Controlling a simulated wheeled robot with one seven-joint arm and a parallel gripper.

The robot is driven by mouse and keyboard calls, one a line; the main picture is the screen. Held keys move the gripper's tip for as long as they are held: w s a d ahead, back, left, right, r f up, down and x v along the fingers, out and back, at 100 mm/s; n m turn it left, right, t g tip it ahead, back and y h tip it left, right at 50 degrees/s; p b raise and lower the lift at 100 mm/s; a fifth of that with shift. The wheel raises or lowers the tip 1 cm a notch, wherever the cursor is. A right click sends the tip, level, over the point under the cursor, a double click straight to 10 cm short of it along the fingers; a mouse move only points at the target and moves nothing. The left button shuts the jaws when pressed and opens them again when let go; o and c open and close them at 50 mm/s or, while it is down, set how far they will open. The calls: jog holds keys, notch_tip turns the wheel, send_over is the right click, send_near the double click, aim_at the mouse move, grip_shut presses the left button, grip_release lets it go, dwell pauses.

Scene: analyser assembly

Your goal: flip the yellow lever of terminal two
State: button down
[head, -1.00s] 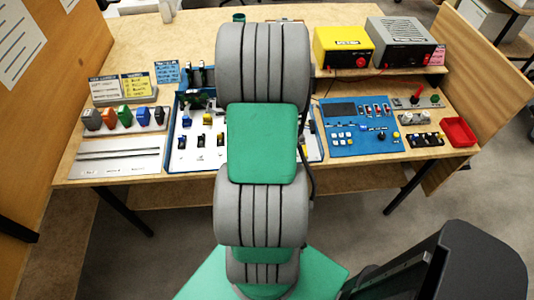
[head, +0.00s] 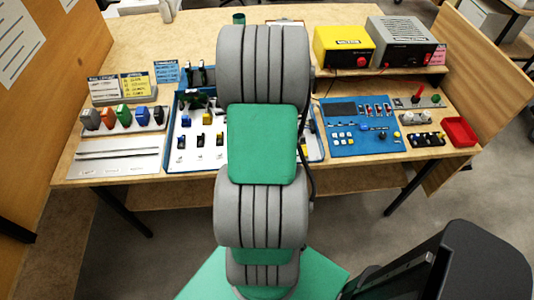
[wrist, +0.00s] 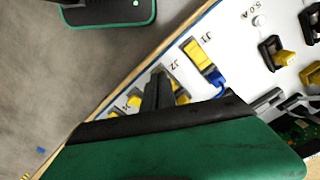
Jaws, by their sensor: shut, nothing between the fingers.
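The white board (head: 195,158) stands on the bench, partly hidden behind my arm in the head view. In the wrist view, its edge carries a row of yellow levers. The lever by the J1 label (wrist: 197,52) has a blue wire at its base. The yellow lever by the J2 label (wrist: 170,76) is partly covered by my gripper (wrist: 158,82). My gripper's dark fingers are shut and empty, right over or against this lever; contact cannot be told. More yellow pieces (wrist: 135,100) show farther along the edge. My gripper is hidden in the head view.
Black clips with yellow parts (wrist: 285,62) and a green circuit board (wrist: 300,128) lie right of the levers in the wrist view. A blue panel (head: 350,145) and a red tray (head: 460,131) are to the right in the head view. Coloured holders (head: 124,115) stand left.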

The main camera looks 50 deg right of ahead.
jog(key=shift+f, duration=0.2)
jog(key=shift+r, duration=0.1)
notch_tip(320, 180, up, 7)
jog(key=p, duration=0.5)
dwell(0.5)
